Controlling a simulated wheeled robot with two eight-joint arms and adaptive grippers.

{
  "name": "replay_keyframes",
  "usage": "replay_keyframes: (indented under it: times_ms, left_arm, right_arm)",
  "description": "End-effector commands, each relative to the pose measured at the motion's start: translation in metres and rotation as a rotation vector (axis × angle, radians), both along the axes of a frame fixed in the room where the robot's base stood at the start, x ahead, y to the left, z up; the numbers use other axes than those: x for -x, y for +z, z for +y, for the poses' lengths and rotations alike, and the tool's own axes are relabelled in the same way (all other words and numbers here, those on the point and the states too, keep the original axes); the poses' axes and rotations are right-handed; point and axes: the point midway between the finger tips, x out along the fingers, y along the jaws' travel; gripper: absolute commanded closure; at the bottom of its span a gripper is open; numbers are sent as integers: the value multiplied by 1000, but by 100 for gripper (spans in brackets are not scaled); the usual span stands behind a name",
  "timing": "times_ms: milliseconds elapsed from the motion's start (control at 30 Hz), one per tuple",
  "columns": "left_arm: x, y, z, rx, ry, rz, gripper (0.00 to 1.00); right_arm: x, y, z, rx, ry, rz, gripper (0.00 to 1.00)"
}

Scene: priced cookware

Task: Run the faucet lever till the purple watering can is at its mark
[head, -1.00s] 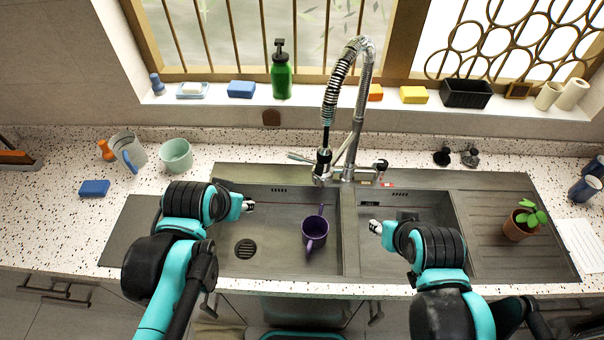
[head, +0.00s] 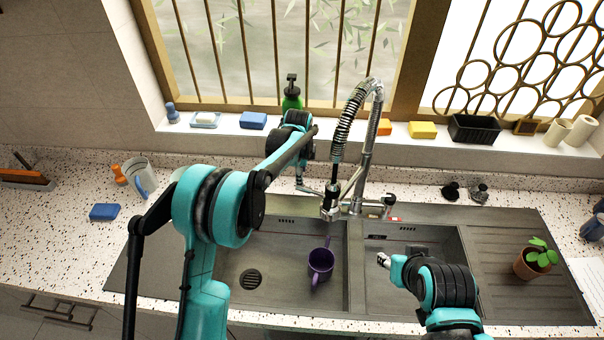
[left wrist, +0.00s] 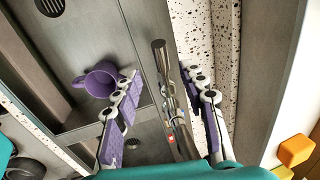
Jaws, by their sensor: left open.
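The purple watering can (head: 320,264) stands in the left sink basin, under the faucet (head: 366,150). It also shows in the left wrist view (left wrist: 102,78). No mark or water level can be made out on it. My right gripper (head: 383,260) hangs over the right basin, apart from the can.
A green soap bottle (head: 291,98), sponges (head: 253,121) and a black basket (head: 473,129) line the windowsill. A potted plant (head: 533,262) stands on the right drainboard. A mug (head: 141,176) and blue sponge (head: 104,212) are on the left counter.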

Motion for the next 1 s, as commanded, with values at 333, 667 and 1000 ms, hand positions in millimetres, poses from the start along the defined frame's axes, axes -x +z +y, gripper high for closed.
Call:
replay_keyframes:
  times_ms: [333,667,1000]
  left_arm:
    - [-7,-23,-3,-7,-30,9,58]
    - [-14,-67,-3,-7,-29,8,58]
    - [-18,-85,-4,-7,-29,8,58]
  right_arm:
    - [0,-8,0,0,0,0,60]
    - [0,-30,0,0,0,0,60]
    - [0,-37,0,0,0,0,60]
